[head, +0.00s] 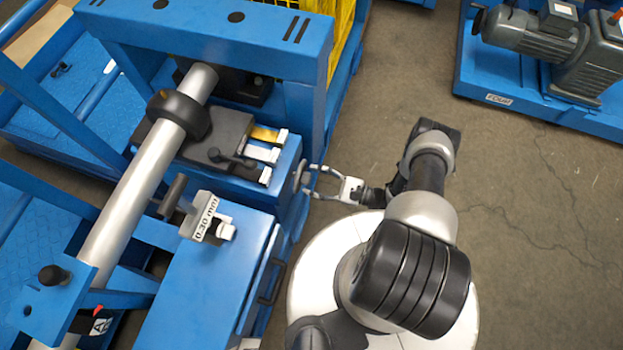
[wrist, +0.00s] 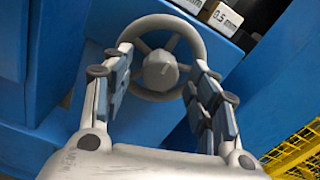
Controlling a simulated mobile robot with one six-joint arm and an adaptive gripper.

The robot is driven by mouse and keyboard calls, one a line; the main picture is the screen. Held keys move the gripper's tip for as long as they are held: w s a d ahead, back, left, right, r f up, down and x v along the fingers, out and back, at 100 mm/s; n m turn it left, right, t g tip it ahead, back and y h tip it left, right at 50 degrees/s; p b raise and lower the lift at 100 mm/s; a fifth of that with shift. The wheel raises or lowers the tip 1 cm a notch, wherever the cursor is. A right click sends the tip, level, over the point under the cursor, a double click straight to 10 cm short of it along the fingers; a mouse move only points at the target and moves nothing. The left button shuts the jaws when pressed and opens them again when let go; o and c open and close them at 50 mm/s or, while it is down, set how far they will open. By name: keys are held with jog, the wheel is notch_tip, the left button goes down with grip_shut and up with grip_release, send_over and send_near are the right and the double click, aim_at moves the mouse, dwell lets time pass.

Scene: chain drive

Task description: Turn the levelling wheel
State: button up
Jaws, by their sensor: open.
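The levelling wheel (wrist: 160,72) is a grey handwheel with spokes and a round hub, on the side of a blue machine block. In the head view the wheel (head: 299,174) shows nearly edge-on. My gripper (head: 311,180) is open in front of the wheel, pointing left at it. In the wrist view my gripper's fingers (wrist: 163,82) stand on either side of the hub, left and right, overlapping the rim in the picture. I cannot tell whether they touch the rim.
A blue machine frame (head: 215,38) stands above and behind the wheel. White-tipped shims (head: 262,154) lie on the block, and a tag reading 0.30 mm (head: 205,217) is nearby. Yellow mesh (head: 341,35) is behind. Grey floor to the right is clear up to a motor (head: 530,35).

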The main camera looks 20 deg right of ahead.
jog(key=shift+w+a, duration=0.35)
jog(key=shift+a, duration=0.15)
jog(key=shift+c, duration=0.6)
jog(key=c, duration=0.9)
